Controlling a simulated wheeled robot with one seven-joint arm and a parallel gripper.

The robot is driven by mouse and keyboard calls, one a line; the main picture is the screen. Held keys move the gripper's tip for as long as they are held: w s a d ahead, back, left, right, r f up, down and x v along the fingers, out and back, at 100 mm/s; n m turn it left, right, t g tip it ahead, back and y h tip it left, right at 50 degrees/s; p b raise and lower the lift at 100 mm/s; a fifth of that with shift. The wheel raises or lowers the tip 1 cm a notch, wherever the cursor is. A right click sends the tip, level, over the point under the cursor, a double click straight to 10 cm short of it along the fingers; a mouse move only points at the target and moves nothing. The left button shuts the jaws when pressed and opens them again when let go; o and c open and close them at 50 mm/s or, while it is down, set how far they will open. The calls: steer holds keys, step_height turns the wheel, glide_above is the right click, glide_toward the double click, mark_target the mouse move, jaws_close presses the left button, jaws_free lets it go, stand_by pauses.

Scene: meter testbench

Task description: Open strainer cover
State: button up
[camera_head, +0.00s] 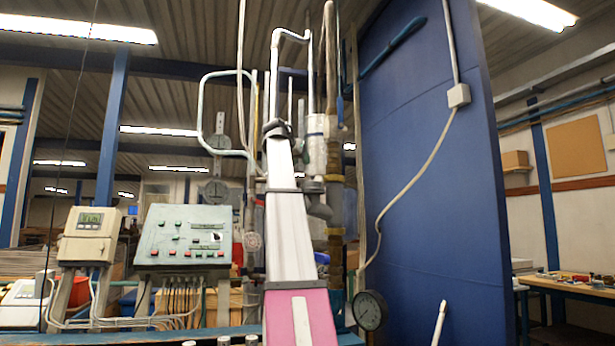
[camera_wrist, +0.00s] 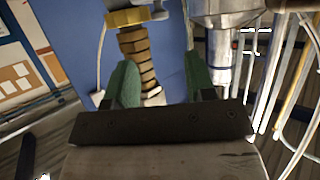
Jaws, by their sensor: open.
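My gripper (camera_wrist: 161,85) shows in the wrist view with two green fingers spread apart and nothing held between them. A stepped brass fitting (camera_wrist: 137,48) lies beyond the fingers, nearer the left one; the gap along the depth cannot be judged. A grey metal body with a cylindrical neck (camera_wrist: 222,45) is just right of the right finger. I cannot tell which of these parts is the strainer cover. In the head view, grey pipework (camera_head: 316,155) and a brass pipe section (camera_head: 335,207) stand behind my raised arm, which hides part of them. My fingertips are not clear there.
A tall blue panel (camera_head: 430,180) stands close on the right. A round gauge (camera_head: 369,310) is low in front of it. A grey control box (camera_head: 185,238) and a beige meter (camera_head: 89,236) stand left. Thin pipes (camera_wrist: 295,70) run close right of the fingers.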

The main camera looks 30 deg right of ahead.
mark_target(313, 183)
steer(key=x, duration=1)
steer(key=shift+w+f, duration=0.1)
jaws_close()
steer(key=shift+d, duration=0.1)
